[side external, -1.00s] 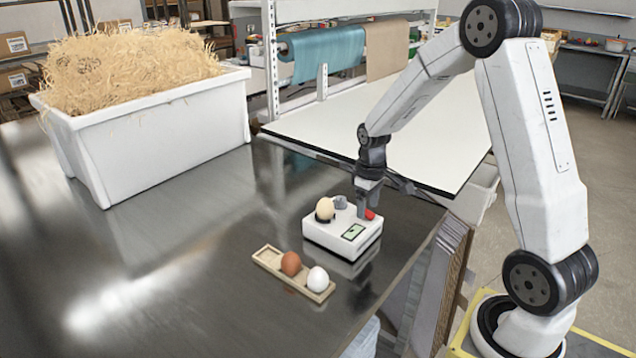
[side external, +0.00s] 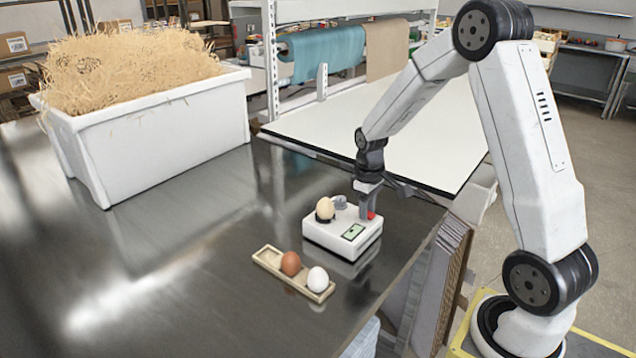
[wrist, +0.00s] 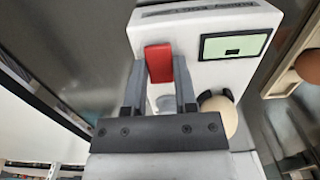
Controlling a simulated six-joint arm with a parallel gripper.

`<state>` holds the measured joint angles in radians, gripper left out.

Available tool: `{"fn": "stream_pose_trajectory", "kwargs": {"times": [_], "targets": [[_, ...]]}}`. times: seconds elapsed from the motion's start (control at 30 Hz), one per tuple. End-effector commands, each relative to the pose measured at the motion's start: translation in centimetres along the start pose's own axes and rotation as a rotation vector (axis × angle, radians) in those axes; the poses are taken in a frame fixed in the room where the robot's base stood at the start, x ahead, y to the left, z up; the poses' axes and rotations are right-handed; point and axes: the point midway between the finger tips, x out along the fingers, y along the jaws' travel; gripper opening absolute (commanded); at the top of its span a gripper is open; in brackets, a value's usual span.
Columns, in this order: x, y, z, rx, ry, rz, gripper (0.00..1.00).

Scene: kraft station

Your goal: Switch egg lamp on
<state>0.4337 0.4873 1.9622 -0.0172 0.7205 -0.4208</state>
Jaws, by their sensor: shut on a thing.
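The egg lamp is a white box (side external: 322,238) on the dark metal table, with a small green screen (side external: 352,231) on top. A beige egg (side external: 326,207) stands upright in a dark holder on it, beside a small grey part. In the wrist view, the white box (wrist: 205,25) carries a red switch lever (wrist: 158,62), and the egg (wrist: 221,118) is to the right. My gripper (wrist: 158,78) has its fingers on both sides of the red lever, shut on it. In the side view my gripper (side external: 367,209) covers most of the lever.
A wooden tray (side external: 268,266) in front holds a brown egg (side external: 290,263) and a white egg (side external: 317,279). A white tub of straw (side external: 160,140) stands at the back left. A pale board (side external: 400,130) lies behind the lamp. The table's left front is clear.

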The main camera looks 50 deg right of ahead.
Motion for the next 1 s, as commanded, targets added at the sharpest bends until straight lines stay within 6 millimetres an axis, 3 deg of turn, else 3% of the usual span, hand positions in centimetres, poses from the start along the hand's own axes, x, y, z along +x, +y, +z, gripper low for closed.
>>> {"fn": "stream_pose_trajectory", "kwargs": {"times": [0.53, 0.57, 0.63, 0.67, 1.0], "targets": [[-0.05, -0.01, -0.2, 0.0, -0.078, 0.002, 0.0], [-0.06, 0.0, -0.2, 0.0, -0.078, 0.002, 0.45], [-0.05, 0.0, -0.2, 0.0, -0.078, 0.002, 0.67], [-0.05, 0.0, -0.19, 0.0, -0.078, 0.002, 0.71], [-0.13, 0.01, -0.2, 0.0, -0.078, 0.002, 0.71]]}}
